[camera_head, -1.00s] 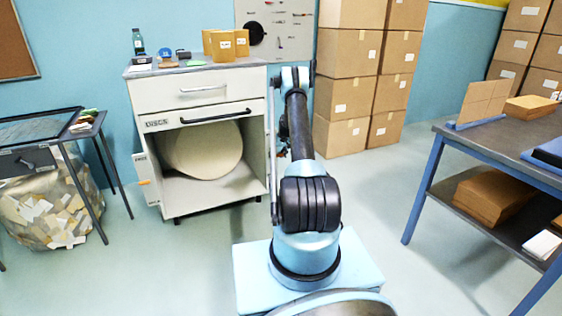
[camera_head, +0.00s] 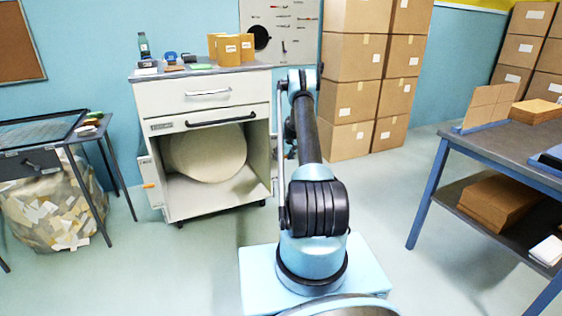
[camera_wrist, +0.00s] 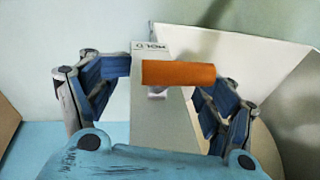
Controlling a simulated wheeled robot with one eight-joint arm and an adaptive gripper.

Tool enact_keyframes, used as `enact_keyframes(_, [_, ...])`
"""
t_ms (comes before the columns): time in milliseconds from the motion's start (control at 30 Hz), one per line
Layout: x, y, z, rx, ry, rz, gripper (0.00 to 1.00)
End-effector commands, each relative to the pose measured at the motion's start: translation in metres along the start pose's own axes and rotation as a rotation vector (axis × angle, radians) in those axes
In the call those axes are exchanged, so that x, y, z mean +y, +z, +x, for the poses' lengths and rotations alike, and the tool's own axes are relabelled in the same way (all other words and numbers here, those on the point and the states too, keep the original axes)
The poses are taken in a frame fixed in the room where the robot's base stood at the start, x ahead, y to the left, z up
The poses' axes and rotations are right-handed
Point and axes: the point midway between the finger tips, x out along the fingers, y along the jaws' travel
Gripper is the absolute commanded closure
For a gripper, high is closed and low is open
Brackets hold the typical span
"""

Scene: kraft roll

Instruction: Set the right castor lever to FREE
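In the wrist view, an orange lever (camera_wrist: 178,74) lies crosswise on a pale upright plate (camera_wrist: 160,118). Upside-down lettering that seems to read HOLD is at the plate's top; no FREE mark shows. My gripper (camera_wrist: 165,88) is open, its blue fingers on either side of the plate. The lever lies between the fingers, and I see no clear contact. In the head view, the white cabinet (camera_head: 205,92) stands ahead, with another orange lever (camera_head: 150,185) on its left side. My arm hides my gripper and most of the cabinet's right side there.
A kraft roll (camera_head: 205,152) lies in the cabinet's open bay. Stacked cartons (camera_head: 352,100) stand behind right. A workbench (camera_head: 480,150) is at right, a small table (camera_head: 75,135) with a scrap bag (camera_head: 50,210) at left. Floor in front of the cabinet is clear.

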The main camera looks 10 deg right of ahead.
Motion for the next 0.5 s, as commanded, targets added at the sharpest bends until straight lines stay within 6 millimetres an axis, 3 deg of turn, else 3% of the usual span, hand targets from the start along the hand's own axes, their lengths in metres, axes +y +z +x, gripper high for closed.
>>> enact_keyframes(333, [-0.0076,-0.0011,0.0013,-0.001,-0.005,-0.005,0.19])
enact_keyframes(500, [-0.0078,-0.0013,-0.0083,-0.001,-0.005,-0.005,0.19])
